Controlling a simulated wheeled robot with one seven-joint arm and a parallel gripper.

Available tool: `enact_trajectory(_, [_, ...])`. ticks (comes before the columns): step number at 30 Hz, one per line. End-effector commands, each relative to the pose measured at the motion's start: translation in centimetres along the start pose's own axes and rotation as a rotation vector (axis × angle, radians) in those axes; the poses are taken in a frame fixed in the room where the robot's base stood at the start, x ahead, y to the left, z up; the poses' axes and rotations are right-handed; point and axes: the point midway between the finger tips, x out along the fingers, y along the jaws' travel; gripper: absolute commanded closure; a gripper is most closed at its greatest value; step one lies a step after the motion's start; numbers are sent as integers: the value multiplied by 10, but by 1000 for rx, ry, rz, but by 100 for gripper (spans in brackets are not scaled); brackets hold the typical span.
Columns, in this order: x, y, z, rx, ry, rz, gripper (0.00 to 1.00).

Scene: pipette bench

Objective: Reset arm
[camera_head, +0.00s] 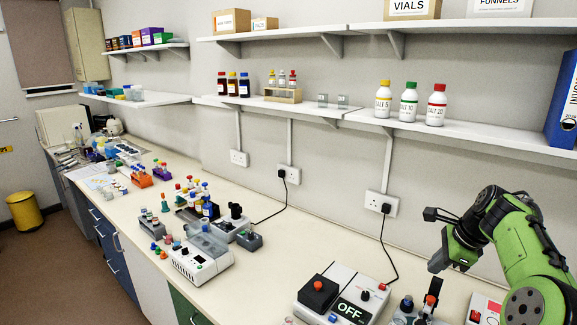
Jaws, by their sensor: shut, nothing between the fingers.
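My green arm reaches in from the right edge of the head view, bent above the bench. My gripper (436,266) points down at the arm's left end, above the bench's right part. Its fingers are small and dark in this view, and they hold nothing that I can see. The gripper is apart from the bench and from the devices below it.
A device reading OFF (352,312) stands left of and below my gripper. A white machine (205,262) and several racks crowd the bench further left. Bare bench (300,240) lies between. A shelf (480,134) with bottles and a blue binder (565,110) runs above.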

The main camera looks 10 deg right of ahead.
Motion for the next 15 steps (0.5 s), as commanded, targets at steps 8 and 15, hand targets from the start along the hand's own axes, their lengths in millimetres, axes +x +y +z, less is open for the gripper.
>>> enact_trajectory(8, [-32, 126, 149, -949, 235, 88, 100])
enact_trajectory(15, [-56, 265, 167, -1631, 284, 69, 100])
